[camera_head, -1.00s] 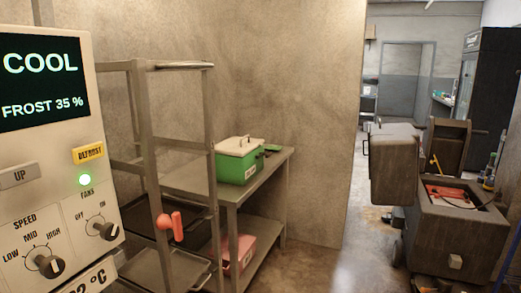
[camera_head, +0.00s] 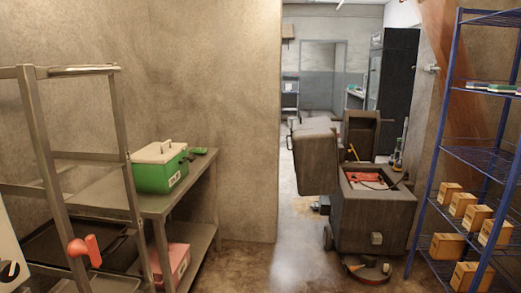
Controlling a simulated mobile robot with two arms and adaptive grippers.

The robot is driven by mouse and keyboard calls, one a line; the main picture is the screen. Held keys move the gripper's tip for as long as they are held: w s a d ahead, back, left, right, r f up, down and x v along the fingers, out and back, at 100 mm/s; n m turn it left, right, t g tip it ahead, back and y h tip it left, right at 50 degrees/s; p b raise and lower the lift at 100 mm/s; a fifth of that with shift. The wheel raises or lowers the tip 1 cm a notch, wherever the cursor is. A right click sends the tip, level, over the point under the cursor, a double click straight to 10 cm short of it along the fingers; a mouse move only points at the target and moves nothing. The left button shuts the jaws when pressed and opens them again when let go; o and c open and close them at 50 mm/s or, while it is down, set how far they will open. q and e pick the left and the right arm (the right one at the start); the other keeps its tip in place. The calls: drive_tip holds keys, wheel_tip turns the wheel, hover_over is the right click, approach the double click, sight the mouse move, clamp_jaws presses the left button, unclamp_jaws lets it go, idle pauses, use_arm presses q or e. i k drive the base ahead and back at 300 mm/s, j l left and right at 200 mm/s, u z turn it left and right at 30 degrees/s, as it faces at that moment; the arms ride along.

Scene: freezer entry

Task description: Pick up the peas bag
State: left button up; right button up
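I cannot pick out a peas bag for certain in the head view. A small dark green item (camera_head: 203,152) lies on the metal table (camera_head: 150,204), just right of a green box with a white lid (camera_head: 160,172). It is too small to tell what it is. Neither of my grippers is in view.
A metal rack (camera_head: 42,125) with a red handle stands front left. A pink box (camera_head: 172,262) sits under the table. A dark wheeled cart (camera_head: 372,222) stands at the doorway. A blue wire shelf (camera_head: 480,155) with several cartons is at right. Floor is clear between table and cart.

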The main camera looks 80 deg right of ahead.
sight(197, 151)
drive_tip(key=l+z, duration=0.25)
drive_tip(key=z, duration=0.15)
drive_tip(key=i+l+z, duration=0.1)
drive_tip(key=l+z, duration=0.15)
drive_tip(key=z, duration=0.15)
drive_tip(key=i+l+z, duration=0.1)
drive_tip(key=z, duration=0.3)
drive_tip(key=i+l+z, duration=0.1)
drive_tip(key=l+z, duration=0.3)
drive_tip(key=i+l+z, duration=0.15)
drive_tip(key=i+l, duration=0.25)
drive_tip(key=i+l+z, duration=0.15)
drive_tip(key=i+l, duration=0.15)
drive_tip(key=i, duration=0.25)
drive_tip(key=i+l+u, duration=0.15)
drive_tip(key=u, duration=0.3)
drive_tip(key=i+l+u, duration=0.3)
drive_tip(key=u, duration=0.2)
